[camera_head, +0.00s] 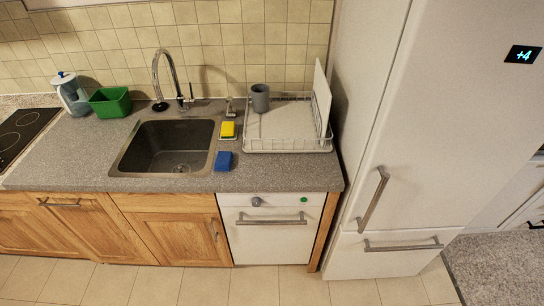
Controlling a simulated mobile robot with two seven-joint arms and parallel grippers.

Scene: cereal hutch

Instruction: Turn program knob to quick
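The program knob (257,202) is a small round grey knob on the white front panel of the dishwasher (272,244), below the counter. Its pointer direction and any program labels are too small to read. A green round button (304,200) sits to the right of the knob on the same panel. The dishwasher door is shut, with a grey bar handle (272,220) across it. Neither of my grippers shows in the head view.
A tall white fridge (440,120) stands right of the dishwasher, its handles sticking out. The counter (290,175) above holds a dish rack (290,146), a yellow sponge (228,129), a blue block (223,161) and a sink (135,145). The tiled floor (275,285) in front is clear.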

